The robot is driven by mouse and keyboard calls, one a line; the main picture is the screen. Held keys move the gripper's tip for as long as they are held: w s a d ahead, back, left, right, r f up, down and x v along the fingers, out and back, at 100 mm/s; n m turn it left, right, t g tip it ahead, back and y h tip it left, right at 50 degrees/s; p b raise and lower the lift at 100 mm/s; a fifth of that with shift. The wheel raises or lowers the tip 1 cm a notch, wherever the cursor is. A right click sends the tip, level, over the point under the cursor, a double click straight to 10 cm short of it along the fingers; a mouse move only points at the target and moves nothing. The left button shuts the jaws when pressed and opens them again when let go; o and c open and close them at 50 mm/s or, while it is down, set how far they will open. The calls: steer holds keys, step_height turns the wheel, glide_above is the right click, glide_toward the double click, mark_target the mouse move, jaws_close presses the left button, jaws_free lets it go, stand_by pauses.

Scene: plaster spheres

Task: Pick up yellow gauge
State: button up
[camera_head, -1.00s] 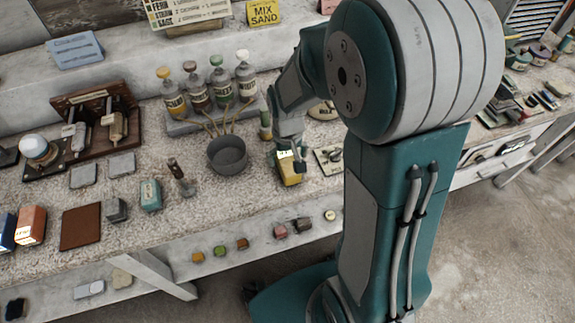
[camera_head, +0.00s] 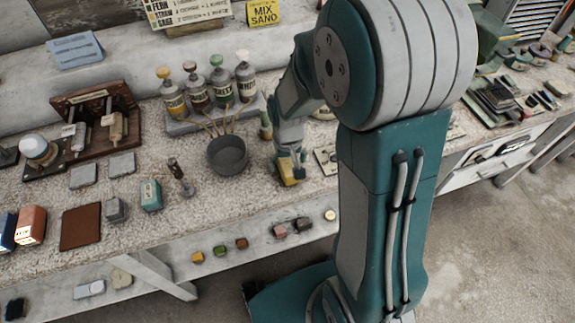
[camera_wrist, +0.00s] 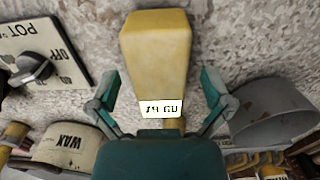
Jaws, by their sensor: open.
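The yellow gauge (camera_wrist: 157,55) is a blocky yellow body with a small lit display, seen in the middle of the wrist view. In the head view the yellow gauge (camera_head: 289,174) is at the bench's front edge, partly hidden by my gripper. My gripper (camera_wrist: 160,85) is open, with one finger on each side of the gauge's lower part in the wrist view. Gaps show between the fingers and the gauge. My gripper (camera_head: 291,160) is right above the gauge in the head view. Contact with the gauge cannot be told.
A grey pot (camera_head: 228,155) with sticks stands just left of my gripper. A panel with a dial (camera_wrist: 40,55) lies on the other side. Several labelled bottles (camera_head: 208,85) stand behind. Bare bench top (camera_head: 215,195) shows front left.

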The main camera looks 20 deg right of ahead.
mark_target(287, 161)
steer(key=c, duration=1.3)
steer(key=shift+r, duration=0.3)
step_height(287, 161, up, 3)
steer(key=shift+f, duration=0.15)
steer(key=s+r, duration=0.1)
steer(key=r, duration=0.1)
steer(key=s+r, duration=0.3)
steer(key=shift+s+r, duration=0.3)
steer(key=shift+r, duration=0.1)
steer(key=s+r, duration=0.1)
steer(key=s, duration=0.2)
steer(key=s+r, duration=0.2)
steer(key=s, duration=0.1)
steer(key=s+r, duration=0.1)
steer(key=s, duration=0.2)
steer(key=shift+s+r, duration=0.2)
steer(key=shift+s, duration=0.1)
